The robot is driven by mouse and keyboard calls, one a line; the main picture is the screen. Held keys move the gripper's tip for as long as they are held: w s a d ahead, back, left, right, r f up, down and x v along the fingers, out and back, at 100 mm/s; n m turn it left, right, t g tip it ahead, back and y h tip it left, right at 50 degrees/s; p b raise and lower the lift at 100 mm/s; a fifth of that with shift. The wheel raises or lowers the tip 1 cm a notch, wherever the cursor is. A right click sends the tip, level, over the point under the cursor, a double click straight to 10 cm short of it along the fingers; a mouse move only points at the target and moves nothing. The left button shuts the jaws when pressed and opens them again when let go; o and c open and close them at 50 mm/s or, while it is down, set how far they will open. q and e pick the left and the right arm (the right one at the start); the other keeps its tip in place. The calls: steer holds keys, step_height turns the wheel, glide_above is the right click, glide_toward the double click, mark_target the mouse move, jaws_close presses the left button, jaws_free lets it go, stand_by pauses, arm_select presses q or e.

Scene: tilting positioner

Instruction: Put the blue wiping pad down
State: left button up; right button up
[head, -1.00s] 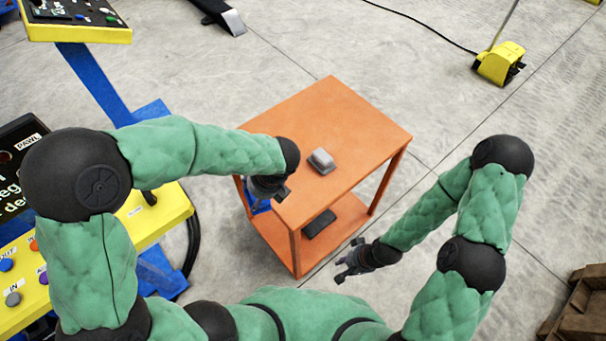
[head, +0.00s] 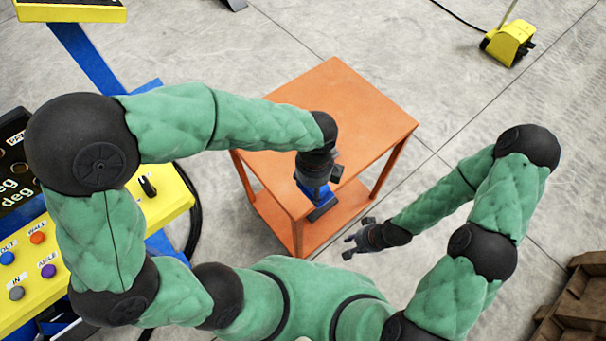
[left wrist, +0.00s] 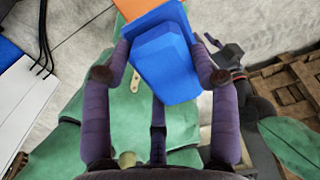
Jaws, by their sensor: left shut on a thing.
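The blue wiping pad (left wrist: 165,55) is a blue block with a raised, narrower part, held between the two fingers of my left gripper (left wrist: 163,75). In the head view my left gripper (head: 317,182) points down at the front edge of the orange cart (head: 345,90), with the pad (head: 322,208) below it. The pad appears against the cart's front side and lower shelf; I cannot tell whether it touches the cart. My right gripper (head: 360,240) is empty, fingers apart, to the right in front of the cart.
The cart's visible top is bare; my left arm covers part of it. A yellow panel with buttons (head: 40,270) stands at the left. A yellow pedal (head: 508,42) is on the floor at the back right, and a brown wooden crate or pallet (head: 575,305) at the lower right.

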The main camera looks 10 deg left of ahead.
arm_select(q)
steer(key=w+a+f+b, duration=0.1)
steer(key=w+a+f, duration=0.1)
steer(key=w+f, duration=0.1)
steer(key=w+a+f+b, duration=0.1)
steer(key=w+a+f, duration=0.2)
steer(key=w+f, duration=0.1)
steer(key=w+a+f+b, duration=0.1)
steer(key=w+a+f, duration=0.2)
steer(key=w+f, duration=0.1)
steer(key=shift+f, duration=0.15)
steer(key=shift+w+f, duration=0.1)
steer(key=shift+f, duration=0.45)
steer(key=shift+f+b, duration=0.1)
steer(key=shift+b, duration=0.2)
steer(key=o, duration=1)
steer(key=shift+f+b, duration=0.25)
steer(key=shift+b, duration=0.25)
step_height(320, 180, up, 11)
steer(key=p, duration=0.3)
steer(key=shift+w+p, duration=0.1)
steer(key=shift+p, duration=0.2)
